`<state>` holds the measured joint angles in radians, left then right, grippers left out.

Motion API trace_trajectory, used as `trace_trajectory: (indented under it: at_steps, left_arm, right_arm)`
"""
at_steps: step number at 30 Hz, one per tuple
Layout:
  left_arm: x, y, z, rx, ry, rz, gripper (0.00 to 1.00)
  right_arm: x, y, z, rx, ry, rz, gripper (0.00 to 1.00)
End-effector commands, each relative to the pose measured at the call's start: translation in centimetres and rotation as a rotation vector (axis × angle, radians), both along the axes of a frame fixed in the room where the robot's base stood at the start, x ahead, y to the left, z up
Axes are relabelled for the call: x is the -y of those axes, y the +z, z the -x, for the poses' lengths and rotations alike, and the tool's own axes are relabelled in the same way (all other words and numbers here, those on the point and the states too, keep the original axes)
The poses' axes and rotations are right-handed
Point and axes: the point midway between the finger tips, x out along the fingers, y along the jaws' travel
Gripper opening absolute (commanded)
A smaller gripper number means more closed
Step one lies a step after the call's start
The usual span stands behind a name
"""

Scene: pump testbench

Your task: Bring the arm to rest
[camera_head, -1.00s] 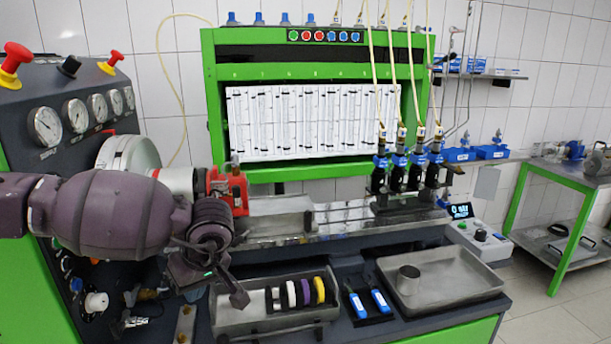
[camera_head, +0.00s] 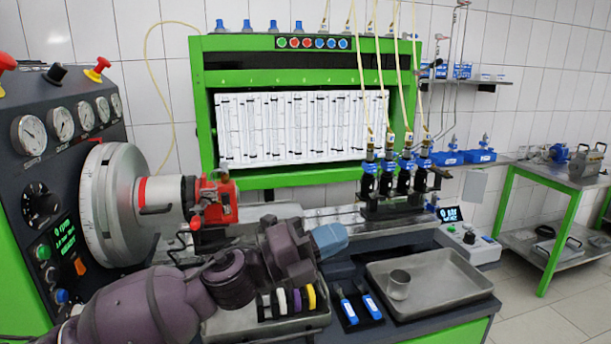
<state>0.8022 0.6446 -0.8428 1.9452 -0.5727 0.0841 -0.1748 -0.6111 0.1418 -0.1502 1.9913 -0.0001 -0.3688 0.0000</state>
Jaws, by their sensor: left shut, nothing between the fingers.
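My left arm comes in from the lower left, its purple forearm low in front of the bench. Its wrist and dark end part reach right above the parts tray (camera_head: 268,328). A blue-grey piece stands at the right end of the arm; I take it as the tip of my left gripper (camera_head: 329,240). The gripper is shut and holds nothing that I can see. Its fingers do not show clearly. It appears apart from the bench things. My right gripper is not in view.
The red clamp (camera_head: 218,203) and large grey disc (camera_head: 112,204) are close behind the arm. Several injectors (camera_head: 404,178) stand at the back. A metal tray (camera_head: 447,297) with a cup (camera_head: 398,284) lies at right. Blue-handled tools (camera_head: 348,310) lie between the trays.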

Motion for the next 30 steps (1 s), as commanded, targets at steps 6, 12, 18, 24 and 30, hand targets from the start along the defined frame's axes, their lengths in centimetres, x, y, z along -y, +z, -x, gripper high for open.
trace_trajectory:
  at_steps: [6, 12, 18, 24, 30]
  left_arm:
    - [-4.8, -3.6, -3.1, -0.453, 0.187, 0.294, 0.0]
    - [-10.2, -9.4, -4.4, -0.805, 0.347, 0.522, 0.0]
    - [-15.8, -16.6, -3.5, -1.092, 0.5, 0.719, 0.0]
    - [-21.3, -24.1, -0.2, -1.303, 0.648, 0.887, 0.0]
    - [-26.4, -31.1, 5.4, -1.439, 0.801, 1.032, 0.0]
  right_arm:
    - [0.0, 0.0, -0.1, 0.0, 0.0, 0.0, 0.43]
    - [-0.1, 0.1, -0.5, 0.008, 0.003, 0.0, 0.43]
    - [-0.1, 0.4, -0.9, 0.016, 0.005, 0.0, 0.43]
    - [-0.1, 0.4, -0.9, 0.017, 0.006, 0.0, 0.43]
    - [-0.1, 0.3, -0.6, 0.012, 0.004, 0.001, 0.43]
